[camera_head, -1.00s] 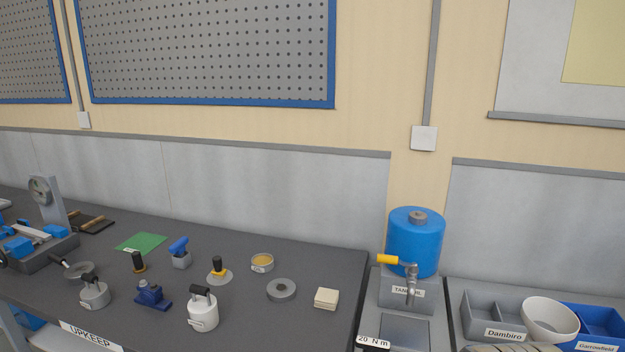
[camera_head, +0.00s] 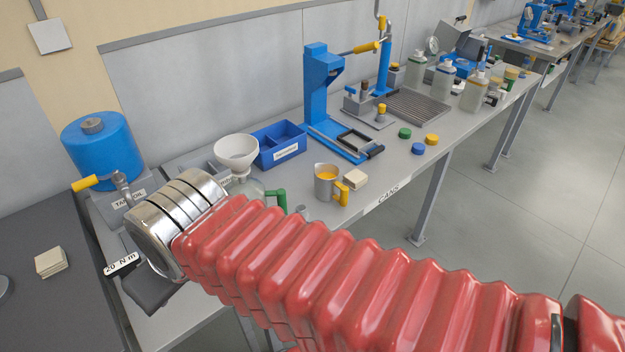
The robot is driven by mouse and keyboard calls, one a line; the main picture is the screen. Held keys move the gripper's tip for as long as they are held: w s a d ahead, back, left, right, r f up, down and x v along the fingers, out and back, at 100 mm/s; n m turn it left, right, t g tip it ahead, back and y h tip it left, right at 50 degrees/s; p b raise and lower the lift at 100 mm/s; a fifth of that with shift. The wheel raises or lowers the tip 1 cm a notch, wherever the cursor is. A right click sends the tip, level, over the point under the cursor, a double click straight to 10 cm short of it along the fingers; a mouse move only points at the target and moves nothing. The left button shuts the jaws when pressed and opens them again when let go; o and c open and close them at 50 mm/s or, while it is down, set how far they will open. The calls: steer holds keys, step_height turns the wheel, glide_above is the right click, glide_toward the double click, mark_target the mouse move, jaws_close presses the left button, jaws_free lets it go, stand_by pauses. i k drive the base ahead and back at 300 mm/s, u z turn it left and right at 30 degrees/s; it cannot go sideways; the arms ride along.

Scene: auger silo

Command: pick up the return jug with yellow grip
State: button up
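My red ribbed arm crosses the front of the picture from the right and ends in a silver banded part at the left, below the blue tank. No gripper fingers can be made out there. The jug is to the right of the arm's end and apart from it.
A clear vessel with a green handle (camera_head: 281,199) is partly hidden behind my arm. A cream block (camera_head: 355,179) sits right beside the jug. A white funnel (camera_head: 237,151), blue bin (camera_head: 280,147) and blue press (camera_head: 320,90) stand behind. The blue tank (camera_head: 102,148) is at left.

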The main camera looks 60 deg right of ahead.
mark_target(326, 176)
steer(key=z, duration=1.95)
